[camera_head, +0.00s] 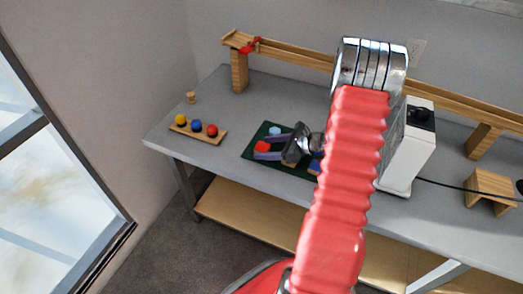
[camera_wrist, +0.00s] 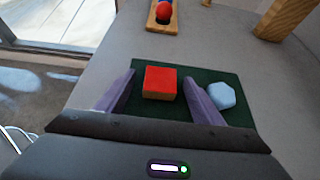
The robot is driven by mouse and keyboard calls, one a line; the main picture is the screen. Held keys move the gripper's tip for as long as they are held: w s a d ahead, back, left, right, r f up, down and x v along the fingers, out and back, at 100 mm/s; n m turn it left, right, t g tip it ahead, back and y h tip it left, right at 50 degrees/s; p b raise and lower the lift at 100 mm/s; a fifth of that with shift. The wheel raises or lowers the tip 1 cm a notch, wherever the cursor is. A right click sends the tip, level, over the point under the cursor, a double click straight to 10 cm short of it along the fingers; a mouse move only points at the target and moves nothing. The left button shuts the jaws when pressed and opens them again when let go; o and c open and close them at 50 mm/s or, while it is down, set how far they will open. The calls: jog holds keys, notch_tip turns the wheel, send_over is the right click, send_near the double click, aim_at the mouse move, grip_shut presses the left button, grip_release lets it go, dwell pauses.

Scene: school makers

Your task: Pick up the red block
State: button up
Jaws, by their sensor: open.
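The red block (camera_wrist: 159,84) lies on a dark green mat (camera_wrist: 180,66) on the grey table. In the wrist view it sits between the two purple fingers of my gripper (camera_wrist: 160,88), with a gap showing on both sides. My gripper is open and holds nothing. In the head view the red block (camera_head: 262,147) shows near the fingers of my gripper (camera_head: 267,148), on the left part of the mat (camera_head: 251,153). I cannot tell the exact height of the fingers above the mat.
A light blue block (camera_wrist: 222,95) lies just right of the right finger. A wooden tray (camera_head: 181,130) with yellow, blue and red balls stands left of the mat. A wooden ramp (camera_head: 295,51) runs along the back. A white machine (camera_head: 408,150) stands to the right.

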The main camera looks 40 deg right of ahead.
aim_at(267, 149)
jog(key=shift+c, duration=0.4)
jog(key=c, duration=1)
jog(key=shift+c, duration=0.2)
notch_tip(267, 149, up, 10)
dwell(0.7)
